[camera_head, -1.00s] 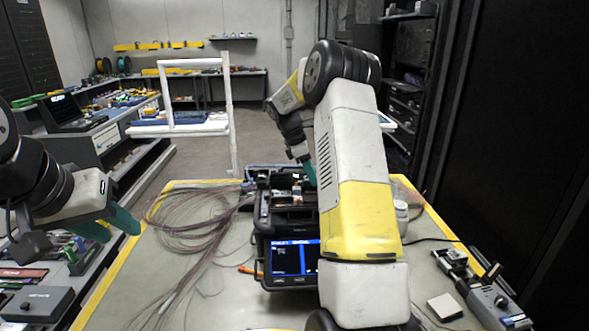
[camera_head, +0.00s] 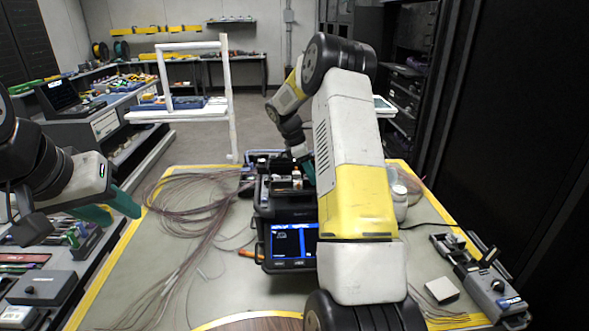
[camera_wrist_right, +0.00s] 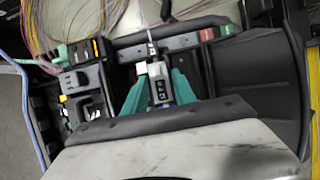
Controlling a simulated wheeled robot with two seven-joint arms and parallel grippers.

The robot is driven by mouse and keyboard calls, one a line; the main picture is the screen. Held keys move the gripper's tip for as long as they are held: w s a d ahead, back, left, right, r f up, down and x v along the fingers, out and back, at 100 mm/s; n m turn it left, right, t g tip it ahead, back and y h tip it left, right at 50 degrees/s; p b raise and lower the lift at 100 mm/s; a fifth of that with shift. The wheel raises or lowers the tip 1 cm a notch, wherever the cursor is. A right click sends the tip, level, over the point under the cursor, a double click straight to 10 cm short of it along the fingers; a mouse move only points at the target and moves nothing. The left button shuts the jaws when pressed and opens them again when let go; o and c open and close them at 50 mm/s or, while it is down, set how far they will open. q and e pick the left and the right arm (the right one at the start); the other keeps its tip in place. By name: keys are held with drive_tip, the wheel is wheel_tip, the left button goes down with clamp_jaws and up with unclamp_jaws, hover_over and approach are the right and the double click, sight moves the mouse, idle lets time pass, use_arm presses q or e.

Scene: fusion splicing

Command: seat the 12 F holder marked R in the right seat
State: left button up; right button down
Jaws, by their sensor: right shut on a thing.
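The fusion splicer (camera_head: 288,212) stands mid-table, its lit screen (camera_head: 293,242) facing me. My right gripper (camera_wrist_right: 158,90) has its teal fingers on both sides of a small grey-white holder (camera_wrist_right: 157,72) with a dark label, over the splicer's middle. The label is too small to read surely. A thin strand or cable runs from the holder's far end. I cannot tell whether the holder touches the seat under it. In the head view my right arm hides most of this spot. My left gripper (camera_head: 108,208) is open and empty beyond the table's left edge.
Loose fibre bundles (camera_head: 185,207) spread over the table left of the splicer. A grey tool (camera_head: 488,285) and a small white-topped block (camera_head: 441,290) lie at right. A white bottle (camera_head: 400,202) stands behind my right arm. The front left tabletop is mostly clear.

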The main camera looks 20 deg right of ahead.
idle(0.7)
drive_tip(key=c, duration=0.9)
unclamp_jaws()
drive_tip(key=shift+v, duration=3.9)
